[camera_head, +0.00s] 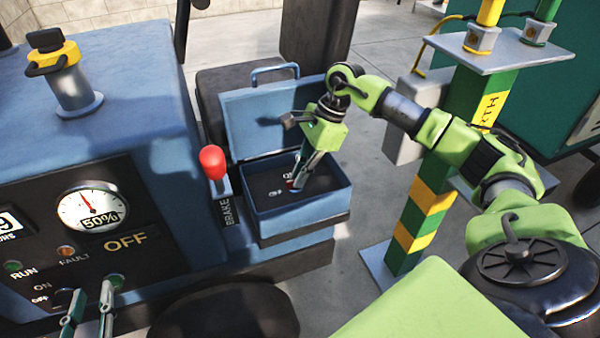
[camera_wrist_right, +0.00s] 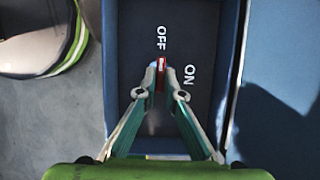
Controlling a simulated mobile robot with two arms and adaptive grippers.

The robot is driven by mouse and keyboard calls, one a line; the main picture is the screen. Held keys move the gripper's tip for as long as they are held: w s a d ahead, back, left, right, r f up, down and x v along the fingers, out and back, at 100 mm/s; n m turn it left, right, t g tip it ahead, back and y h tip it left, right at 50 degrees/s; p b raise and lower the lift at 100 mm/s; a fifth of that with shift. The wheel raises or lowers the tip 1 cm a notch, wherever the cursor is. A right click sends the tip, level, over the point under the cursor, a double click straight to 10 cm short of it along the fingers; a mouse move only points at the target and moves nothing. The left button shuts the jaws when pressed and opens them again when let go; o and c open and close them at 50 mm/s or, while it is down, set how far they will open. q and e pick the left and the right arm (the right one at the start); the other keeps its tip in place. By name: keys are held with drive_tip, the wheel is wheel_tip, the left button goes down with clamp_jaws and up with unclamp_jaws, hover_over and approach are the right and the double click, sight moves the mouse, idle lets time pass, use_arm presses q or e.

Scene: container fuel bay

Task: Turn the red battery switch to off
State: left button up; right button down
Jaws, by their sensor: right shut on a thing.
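The red battery switch (camera_wrist_right: 161,76) shows in the right wrist view as a narrow red handle on the dark panel inside the open blue box (camera_head: 297,212). Its long side runs up and down the picture, in line with the OFF label (camera_wrist_right: 161,38) above it; the ON label (camera_wrist_right: 189,75) is to its right. My right gripper (camera_head: 296,184) reaches down into the box and is shut on the red handle, hiding its sides. My left gripper (camera_head: 90,296) shows at the bottom left in the head view, fingers apart and empty, in front of the OFF/ON panel.
The box lid (camera_head: 262,118) stands open behind the box. A red-knobbed brake lever (camera_head: 213,163) stands close to the left of the box. A green and yellow post (camera_head: 432,190) stands to the right, behind my right arm. The blue machine with its gauge (camera_head: 93,208) fills the left.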

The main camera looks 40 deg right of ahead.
use_arm(q)
drive_tip(key=shift+s+a+f, duration=0.1)
drive_tip(key=shift+f, duration=0.25)
use_arm(e)
drive_tip(key=c, duration=2.2)
unclamp_jaws()
drive_tip(key=shift+o, duration=0.2)
drive_tip(key=v, duration=1.2)
